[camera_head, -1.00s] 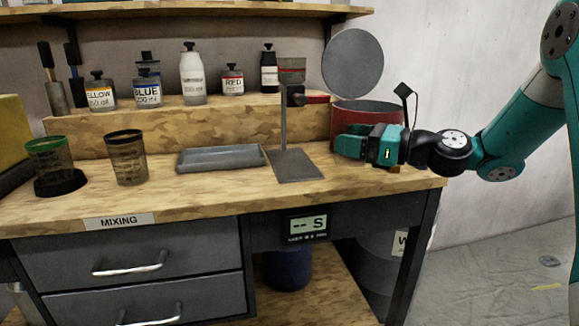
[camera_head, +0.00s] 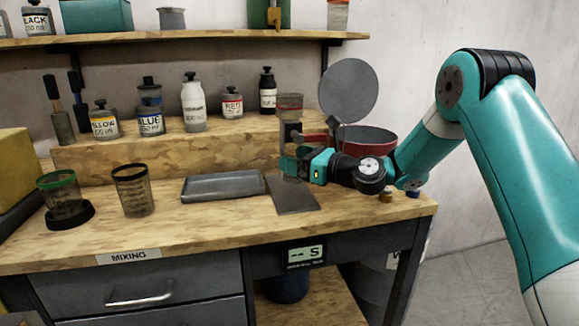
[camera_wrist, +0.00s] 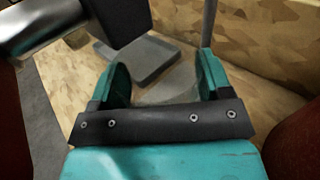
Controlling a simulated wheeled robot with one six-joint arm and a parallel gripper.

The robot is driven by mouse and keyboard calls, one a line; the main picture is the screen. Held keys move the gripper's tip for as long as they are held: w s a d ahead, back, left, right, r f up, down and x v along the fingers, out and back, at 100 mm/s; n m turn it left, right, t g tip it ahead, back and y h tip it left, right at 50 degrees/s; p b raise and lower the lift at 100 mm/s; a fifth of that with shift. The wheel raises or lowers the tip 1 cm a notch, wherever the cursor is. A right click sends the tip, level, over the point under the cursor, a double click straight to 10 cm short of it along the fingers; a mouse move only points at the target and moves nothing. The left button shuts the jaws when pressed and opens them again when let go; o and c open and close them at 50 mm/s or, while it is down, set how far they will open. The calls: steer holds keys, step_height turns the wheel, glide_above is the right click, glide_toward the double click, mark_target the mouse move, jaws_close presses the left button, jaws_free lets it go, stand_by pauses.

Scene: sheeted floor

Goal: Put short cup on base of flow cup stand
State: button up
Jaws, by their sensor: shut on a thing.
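The flow cup stand has a flat grey base plate (camera_head: 293,197), a thin post and a cup held at its top (camera_head: 290,108). My gripper (camera_head: 292,167) reaches in from the right, over the rear part of the base and below the top cup. In the wrist view its two teal fingers (camera_wrist: 163,80) stand apart on either side of a faint, clear thing (camera_wrist: 168,93), which I take to be the short cup. Its outline is hard to make out, and I cannot tell whether it touches the base. The post (camera_wrist: 208,25) rises just beyond the fingers.
A shallow grey tray (camera_head: 222,187) lies left of the base. Two taller see-through cups stand at the left, one green-rimmed (camera_head: 60,190), one dark-rimmed (camera_head: 133,190). A red pot (camera_head: 365,143) with its round lid (camera_head: 348,90) raised stands behind my gripper.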

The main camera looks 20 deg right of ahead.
steer(key=shift+w+a, duration=0.4)
steer(key=shift+w, duration=0.05)
steer(key=f, duration=0.3)
steer(key=shift+w+a, duration=0.25)
steer(key=shift+w, duration=0.1)
steer(key=shift+f, duration=0.25)
steer(key=shift+f, duration=0.15)
steer(key=o, duration=1)
